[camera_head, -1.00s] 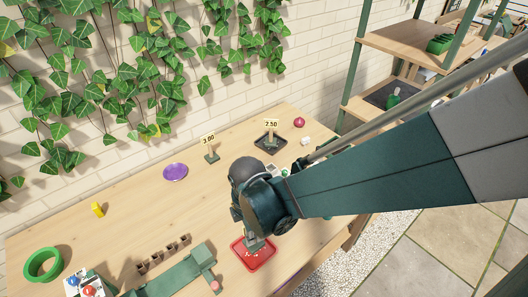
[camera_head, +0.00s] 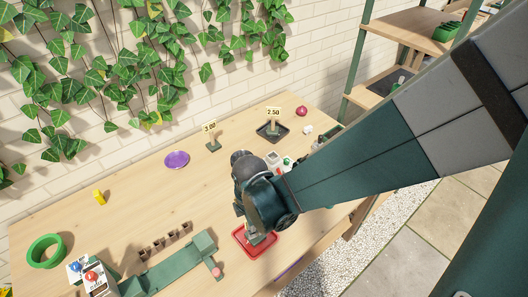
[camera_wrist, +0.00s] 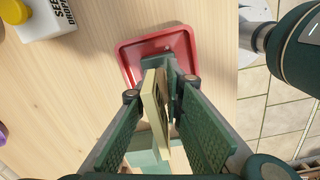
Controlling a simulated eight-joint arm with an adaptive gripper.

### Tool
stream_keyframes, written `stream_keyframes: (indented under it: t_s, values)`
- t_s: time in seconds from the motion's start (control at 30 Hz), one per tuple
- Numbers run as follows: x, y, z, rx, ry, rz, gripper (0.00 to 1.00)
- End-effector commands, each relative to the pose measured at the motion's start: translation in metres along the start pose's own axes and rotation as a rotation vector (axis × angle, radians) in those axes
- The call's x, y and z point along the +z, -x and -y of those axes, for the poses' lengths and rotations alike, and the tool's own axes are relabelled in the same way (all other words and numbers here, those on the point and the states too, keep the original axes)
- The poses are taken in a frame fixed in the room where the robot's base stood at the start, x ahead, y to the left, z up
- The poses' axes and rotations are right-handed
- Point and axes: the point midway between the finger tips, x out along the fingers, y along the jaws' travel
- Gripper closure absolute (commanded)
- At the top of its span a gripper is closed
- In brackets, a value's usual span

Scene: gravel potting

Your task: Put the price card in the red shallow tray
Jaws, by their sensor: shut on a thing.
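The red shallow tray (camera_head: 243,250) lies on the bench near its front edge. It also shows in the wrist view (camera_wrist: 128,62). My gripper (camera_head: 254,226) is above the tray, pointing down. In the wrist view my gripper (camera_wrist: 170,100) is shut on a price card (camera_wrist: 152,103), a cream plate with its face mostly turned away. Its grey-green base (camera_wrist: 158,46) is over or inside the tray; whether it touches the tray floor I cannot tell. Two other price cards stand at the back, one reading 3.00 (camera_head: 210,128) and one reading 2.50 (camera_head: 273,112).
The 2.50 card stands in a black tray (camera_head: 260,132). A purple dish (camera_head: 176,160), yellow object (camera_head: 99,197) and green ring (camera_head: 46,252) lie leftward. A green stand (camera_head: 172,268) is left of the red tray. A white bottle (camera_wrist: 45,15) shows in the wrist view.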

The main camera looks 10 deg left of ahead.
Motion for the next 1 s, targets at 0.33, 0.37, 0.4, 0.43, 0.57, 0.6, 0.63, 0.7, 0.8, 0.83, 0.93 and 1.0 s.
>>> stream_keyframes:
  t_s: [0.33, 0.37, 0.4, 0.43, 0.57, 0.6, 0.63, 0.7, 0.8, 0.83, 0.93, 1.0]
  values:
    - [-0.0001, -0.003, 0.0, 0.0, 0.0, 0.0, 0.81]
    - [-0.0001, -0.0029, 0.0, 0.0, 0.0, 0.0, 0.77]
    - [-0.0001, -0.0029, 0.0, 0.0, 0.0, 0.0, 0.74]
    - [-0.0001, -0.0029, 0.0, 0.0, 0.0, 0.0, 0.74]
    - [-0.0001, -0.0028, 0.0001, 0.0, 0.0, 0.0, 0.74]
    - [-0.0001, -0.0028, 0.0001, 0.0, 0.0, 0.0, 0.74]
    - [-0.0001, -0.0028, 0.0001, 0.0, 0.0, 0.0, 0.74]
    - [-0.0001, -0.0027, 0.0001, 0.0, 0.0, 0.0, 0.74]
    - [-0.0001, -0.0016, 0.0, 0.0, 0.0, 0.0, 0.74]
    - [0.0, -0.0011, 0.0, 0.0, 0.0, 0.0, 0.74]
    - [0.0, 0.0017, 0.0, 0.0, 0.0, 0.0, 0.74]
    - [0.0, 0.0049, 0.0001, 0.0, 0.0, 0.0, 0.74]
